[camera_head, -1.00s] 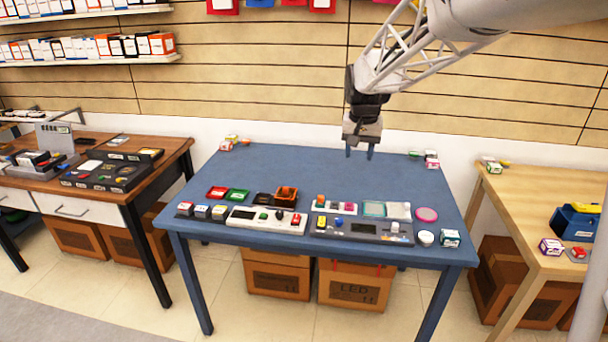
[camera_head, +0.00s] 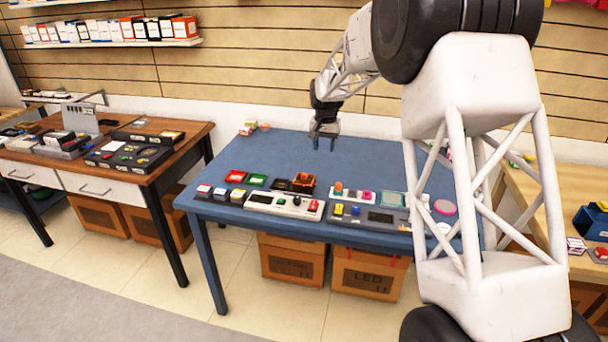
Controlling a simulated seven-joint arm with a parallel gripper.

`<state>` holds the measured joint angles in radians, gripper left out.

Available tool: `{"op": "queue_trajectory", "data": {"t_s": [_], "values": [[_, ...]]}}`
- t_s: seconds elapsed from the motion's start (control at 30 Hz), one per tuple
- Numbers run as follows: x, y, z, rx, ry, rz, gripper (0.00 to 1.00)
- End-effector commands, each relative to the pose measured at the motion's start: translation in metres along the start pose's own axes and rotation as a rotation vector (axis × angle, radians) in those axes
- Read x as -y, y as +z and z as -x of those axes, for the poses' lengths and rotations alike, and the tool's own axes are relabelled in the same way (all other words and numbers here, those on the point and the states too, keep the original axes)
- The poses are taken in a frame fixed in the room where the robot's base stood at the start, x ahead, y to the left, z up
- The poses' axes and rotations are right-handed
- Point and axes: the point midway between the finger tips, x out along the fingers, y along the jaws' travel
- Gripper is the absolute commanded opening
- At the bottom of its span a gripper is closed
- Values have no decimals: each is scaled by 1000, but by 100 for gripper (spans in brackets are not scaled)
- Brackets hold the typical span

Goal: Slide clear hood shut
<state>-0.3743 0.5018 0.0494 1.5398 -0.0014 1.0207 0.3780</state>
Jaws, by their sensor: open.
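A small clear, teal-framed piece (camera_head: 391,199) stands at the back of the dark grey control panel (camera_head: 374,216) on the blue table. It looks like the clear hood, but it is too small to tell how far it is open. A whitish piece beside it is partly hidden by my arm. My gripper (camera_head: 324,144) is open and empty, pointing down above the back of the table. It is apart from the panel, behind it and to the left of the clear piece.
A white control panel (camera_head: 284,204) stands left of the grey one, with red and green trays (camera_head: 236,176) behind. A pink disc (camera_head: 445,207) lies at the right. My arm hides much of the table's right end. The back middle of the blue table (camera_head: 290,150) is clear.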

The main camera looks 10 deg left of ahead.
Motion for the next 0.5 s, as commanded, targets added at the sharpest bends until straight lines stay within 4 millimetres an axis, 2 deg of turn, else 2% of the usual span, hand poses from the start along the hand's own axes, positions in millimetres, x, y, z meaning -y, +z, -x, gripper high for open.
{"op": "queue_trajectory", "data": {"t_s": [0.1, 0.3, 0.5], "values": [[24, -15, -24, 9, 3, 3, 47], [58, -34, -58, 20, 7, 3, 47], [77, -44, -79, 27, 9, 4, 47]]}}
